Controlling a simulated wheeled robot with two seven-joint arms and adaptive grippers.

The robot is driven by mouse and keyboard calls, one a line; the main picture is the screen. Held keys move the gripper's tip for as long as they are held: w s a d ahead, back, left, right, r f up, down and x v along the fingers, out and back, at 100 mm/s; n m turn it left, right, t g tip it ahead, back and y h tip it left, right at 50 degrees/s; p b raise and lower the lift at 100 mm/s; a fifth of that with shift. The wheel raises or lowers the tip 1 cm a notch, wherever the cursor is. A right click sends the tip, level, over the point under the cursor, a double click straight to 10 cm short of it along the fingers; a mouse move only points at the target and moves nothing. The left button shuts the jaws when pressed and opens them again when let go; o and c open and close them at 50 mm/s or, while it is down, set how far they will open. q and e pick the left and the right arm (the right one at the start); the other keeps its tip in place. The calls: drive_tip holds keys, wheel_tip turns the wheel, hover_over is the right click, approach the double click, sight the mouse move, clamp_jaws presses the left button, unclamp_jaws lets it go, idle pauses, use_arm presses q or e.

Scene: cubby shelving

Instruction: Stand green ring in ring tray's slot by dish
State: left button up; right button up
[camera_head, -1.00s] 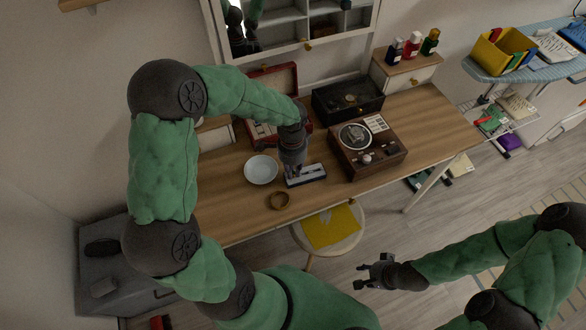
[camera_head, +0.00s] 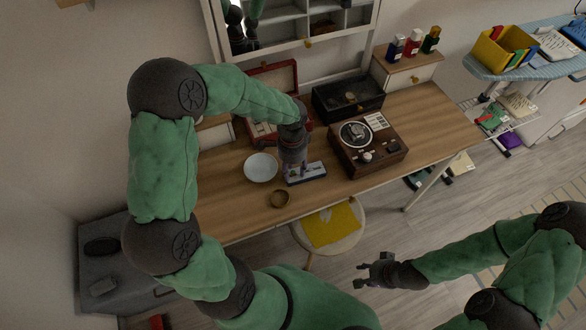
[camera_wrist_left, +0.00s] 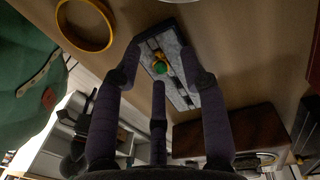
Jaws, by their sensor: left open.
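The ring tray (camera_head: 314,170) is a small grey tray with dark slots on the desk, right of a pale round dish (camera_head: 261,167). In the left wrist view the tray (camera_wrist_left: 180,88) lies beyond my fingers. The green ring (camera_wrist_left: 161,68), gold with a green stone, shows at the tray between my fingertips; whether it is seated in a slot I cannot tell. My left gripper (camera_head: 291,175) points down over the tray's left part, its fingers (camera_wrist_left: 160,62) spread either side of the ring. My right gripper (camera_head: 364,274) is open and empty, in front of the desk.
A gold-brown round bangle (camera_head: 280,199) lies near the desk's front edge. A record player (camera_head: 368,150) stands right of the tray. Behind are an open red box (camera_head: 274,85) and a black box (camera_head: 347,98). A stool with a yellow cushion (camera_head: 331,227) stands in front.

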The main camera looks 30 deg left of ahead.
use_arm(q)
wheel_tip(320, 180, up, 12)
drive_tip(key=shift+w+a+f, duration=0.2)
drive_tip(key=shift+w+a, duration=0.1)
drive_tip(key=shift+w, duration=0.05)
idle(0.5)
